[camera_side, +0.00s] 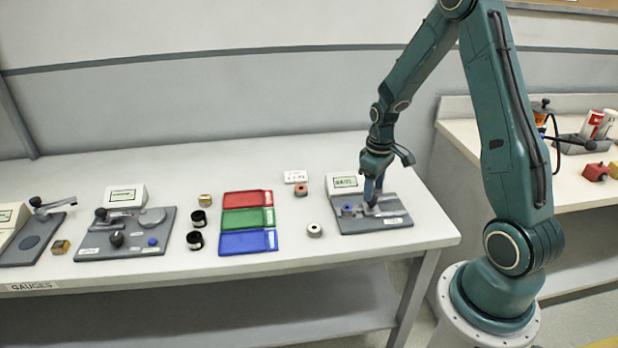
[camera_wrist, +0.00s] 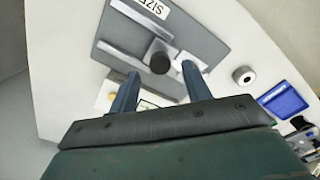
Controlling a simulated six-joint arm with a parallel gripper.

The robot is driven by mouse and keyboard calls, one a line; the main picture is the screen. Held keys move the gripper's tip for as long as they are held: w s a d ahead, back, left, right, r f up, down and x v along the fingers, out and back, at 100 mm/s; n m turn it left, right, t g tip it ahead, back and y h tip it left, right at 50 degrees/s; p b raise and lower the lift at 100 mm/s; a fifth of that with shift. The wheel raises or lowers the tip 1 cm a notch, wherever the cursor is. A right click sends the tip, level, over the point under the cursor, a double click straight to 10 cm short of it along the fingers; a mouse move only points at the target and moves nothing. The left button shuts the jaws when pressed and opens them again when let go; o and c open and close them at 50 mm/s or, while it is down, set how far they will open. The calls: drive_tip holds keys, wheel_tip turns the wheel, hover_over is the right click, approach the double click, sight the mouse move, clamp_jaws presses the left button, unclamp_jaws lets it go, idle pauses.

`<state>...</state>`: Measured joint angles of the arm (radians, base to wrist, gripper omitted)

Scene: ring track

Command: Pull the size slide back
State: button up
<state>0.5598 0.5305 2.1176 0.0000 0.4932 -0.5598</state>
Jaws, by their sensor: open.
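The size gauge is a dark grey plate (camera_side: 385,226) at the right end of the bench, and it also shows in the wrist view (camera_wrist: 205,42) with a SIZE label. The slide is a light grey block with a round black knob (camera_wrist: 160,63) beside a pale rail. My gripper (camera_side: 371,205) is open and points down over the plate. In the wrist view my gripper's fingertips (camera_wrist: 160,71) stand on either side of the knob, with gaps showing. Whether they touch it cannot be told. In the side view my fingers mostly hide the slide.
A display box (camera_side: 345,184) stands behind the plate. A metal ring (camera_side: 314,230) lies left of it, and a reddish ring (camera_side: 301,189) sits farther back. Red, green and blue trays (camera_side: 248,242) lie farther left.

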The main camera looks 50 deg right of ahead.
sight(366, 204)
drive_tip(key=shift+f, duration=1.35)
clamp_jaws()
